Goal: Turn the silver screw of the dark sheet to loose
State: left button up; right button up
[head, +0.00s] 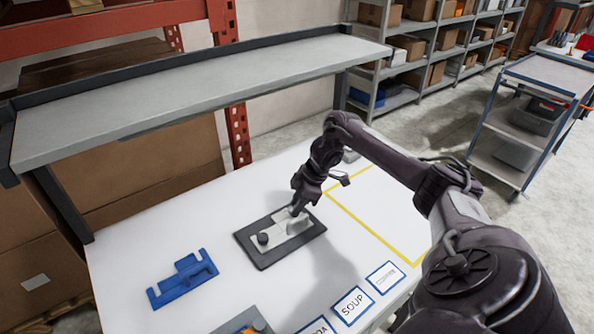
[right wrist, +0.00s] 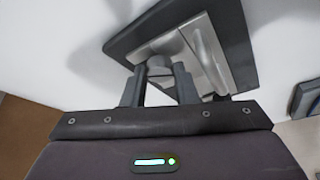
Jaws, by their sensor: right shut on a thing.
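The dark sheet (head: 268,259) lies flat on the white table, with a pale silver plate (head: 281,221) on it. A dark round knob (head: 262,239) stands at the left end of the plate. My right gripper (head: 295,211) reaches down at the plate's right end and hides what it holds there. In the right wrist view its two fingers (right wrist: 158,84) are shut on a grey screw (right wrist: 159,66) standing on the plate. The dark sheet (right wrist: 238,45) shows behind it. My left gripper is in neither view.
A blue bracket-like part (head: 183,281) lies left of the sheet. Blue-framed labels, one reading SOUP (head: 352,305), line the front edge. A yellow outline (head: 375,232) marks clear table at the right. A grey shelf (head: 200,85) overhangs the back.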

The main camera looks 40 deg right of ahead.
jog(key=shift+s+f+n, duration=0.1)
jog(key=shift+f+n, duration=0.15)
jog(key=shift+n, duration=0.25)
jog(key=shift+r+n+g+p, duration=0.15)
jog(key=shift+n+g+p, duration=0.25)
jog(key=shift+n, duration=0.5)
jog(key=shift+n+g+y+p, duration=0.4)
jog(key=shift+n+g+p, duration=0.2)
jog(key=shift+n, duration=0.6)
jog(key=shift+w+n, duration=0.2)
jog(key=shift+n, duration=0.2)
jog(key=shift+f+n, duration=0.25)
jog(key=shift+n, duration=0.05)
jog(key=o, duration=1)
jog(key=shift+w+d, duration=0.1)
jog(key=shift+r+p, duration=0.2)
jog(key=shift+p, duration=0.1)
jog(key=shift+w+p+v, duration=0.15)
jog(key=shift+p+v, duration=0.1)
jog(key=shift+v, duration=1.65)
jog(key=shift+w+p+v, duration=0.1)
jog(key=shift+p+v, duration=0.15)
jog(key=shift+v, duration=1.6)
